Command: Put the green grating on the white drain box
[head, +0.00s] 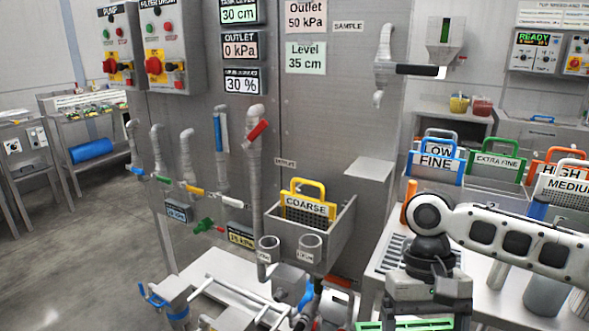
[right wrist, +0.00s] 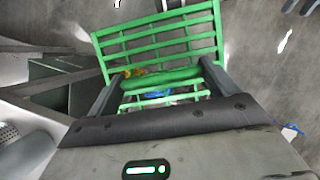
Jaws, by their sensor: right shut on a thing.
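The green grating (right wrist: 155,46) is a flat lattice of bars. In the right wrist view it sits between the fingers of my right gripper (right wrist: 160,84), which is shut on its near bar. In the head view only a green edge of the grating (head: 405,325) shows at the bottom, below my right gripper (head: 425,312). A white frame-like structure (head: 240,283) stands low in the middle of the head view; I cannot tell whether it is the drain box. My left gripper is not in view.
A steel cabinet with pipes and valves fills the middle. A yellow-handled COARSE screen (head: 305,208) sits in a grey bin (head: 345,228). Several handled screens stand on the right bench, near my right arm. Open floor (head: 80,255) lies at the left.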

